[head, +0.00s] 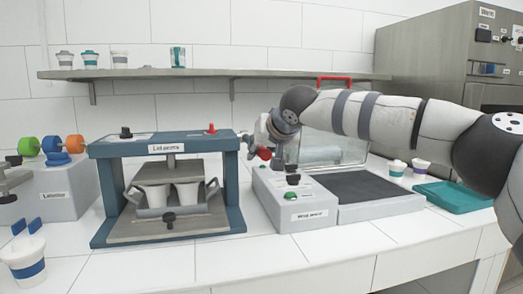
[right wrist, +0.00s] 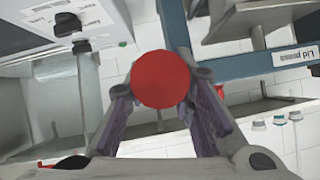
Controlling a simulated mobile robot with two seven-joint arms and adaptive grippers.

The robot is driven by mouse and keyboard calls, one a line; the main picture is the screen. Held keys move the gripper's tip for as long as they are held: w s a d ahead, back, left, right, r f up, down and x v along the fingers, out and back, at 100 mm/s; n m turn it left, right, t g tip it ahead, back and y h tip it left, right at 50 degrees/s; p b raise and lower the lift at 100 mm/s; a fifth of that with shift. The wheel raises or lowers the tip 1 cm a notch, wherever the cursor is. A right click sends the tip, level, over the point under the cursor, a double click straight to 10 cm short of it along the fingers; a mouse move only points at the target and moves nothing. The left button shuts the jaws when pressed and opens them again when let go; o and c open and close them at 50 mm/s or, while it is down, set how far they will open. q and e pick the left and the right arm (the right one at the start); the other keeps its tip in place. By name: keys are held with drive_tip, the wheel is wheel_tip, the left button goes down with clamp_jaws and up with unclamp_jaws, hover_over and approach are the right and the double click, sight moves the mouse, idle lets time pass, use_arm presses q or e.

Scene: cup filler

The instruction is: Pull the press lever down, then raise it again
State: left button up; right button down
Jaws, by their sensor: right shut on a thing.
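The lid press (head: 165,150) is a blue frame with a grey plate, standing at the left-centre of the counter in the head view. Its label (right wrist: 298,56) shows upside down in the right wrist view. The red ball knob (head: 264,154) of the lever is just right of the press; the lever's rod is mostly hidden. My right gripper (head: 258,147) is shut on the knob, whose red ball (right wrist: 161,79) sits between its fingers in the right wrist view. Two white cups (head: 187,193) stand in a carrier (head: 152,211) inside the press.
A grey wrap sealer (head: 300,200) stands close to the right of the press, below my right arm. The labeler (head: 68,193) is at the left. A loose cup (head: 22,262) stands front left. A teal tray (head: 455,196) lies at the right.

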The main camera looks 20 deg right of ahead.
drive_tip(key=shift+f, duration=0.1)
drive_tip(key=c, duration=1.4)
unclamp_jaws()
drive_tip(key=shift+o, duration=0.2)
drive_tip(key=shift+s+r, duration=0.2)
drive_tip(key=shift+r, duration=0.15)
drive_tip(key=v, duration=1.1)
drive_tip(key=shift+s, duration=0.2)
